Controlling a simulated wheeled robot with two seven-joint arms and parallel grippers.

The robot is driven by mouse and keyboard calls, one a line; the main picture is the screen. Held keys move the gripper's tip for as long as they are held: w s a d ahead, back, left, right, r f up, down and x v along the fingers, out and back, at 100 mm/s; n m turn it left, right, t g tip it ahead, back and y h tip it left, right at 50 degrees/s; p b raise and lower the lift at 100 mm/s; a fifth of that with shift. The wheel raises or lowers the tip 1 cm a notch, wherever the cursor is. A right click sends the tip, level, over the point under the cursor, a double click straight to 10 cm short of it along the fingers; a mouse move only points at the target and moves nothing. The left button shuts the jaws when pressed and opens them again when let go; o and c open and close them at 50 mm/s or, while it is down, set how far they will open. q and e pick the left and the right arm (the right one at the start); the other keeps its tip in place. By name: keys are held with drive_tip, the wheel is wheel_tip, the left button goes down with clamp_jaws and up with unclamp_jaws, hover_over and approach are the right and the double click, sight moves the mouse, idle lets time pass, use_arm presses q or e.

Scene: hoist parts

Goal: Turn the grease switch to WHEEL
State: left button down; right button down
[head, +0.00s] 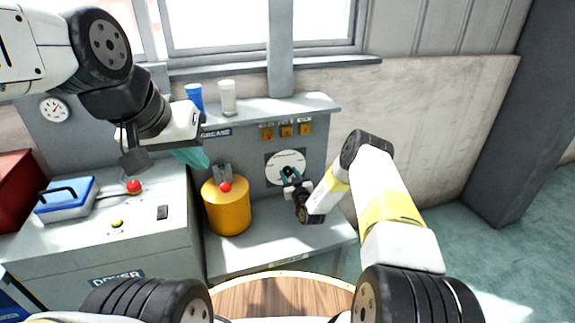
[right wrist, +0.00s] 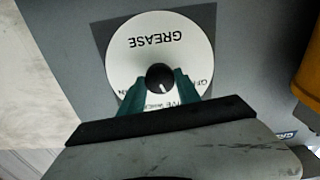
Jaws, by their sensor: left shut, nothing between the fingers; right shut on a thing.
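The grease switch is a white round dial (head: 284,156) on a dark square plate on the grey wall panel. In the right wrist view the dial (right wrist: 160,45) is upside down, with the word GREASE readable and other lettering partly hidden by my fingers. Its black knob (right wrist: 160,77) sits at the centre. My right gripper (head: 290,174) reaches the dial, its teal fingers shut on the knob from both sides. Which label the knob points to cannot be told. My left gripper (head: 193,157) is shut and empty, raised above the bench left of the dial.
A yellow drum (head: 228,210) with a red knob stands left of the dial. A shelf (head: 255,113) above carries a blue cup (head: 195,97) and a white cup (head: 228,97). Orange switches (head: 286,131) sit above the dial. A blue-lidded box (head: 66,200) rests on the left cabinet.

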drive_tip(key=m, duration=0.4)
drive_tip(key=shift+m, duration=1.6)
drive_tip(key=shift+f+m, duration=0.1)
drive_tip(key=shift+m, duration=0.2)
drive_tip(key=c, duration=0.9)
unclamp_jaws()
drive_tip(key=shift+o, duration=0.2)
drive_tip(key=v, duration=0.7)
drive_tip(key=shift+s+d, duration=0.2)
drive_tip(key=shift+s, duration=0.2)
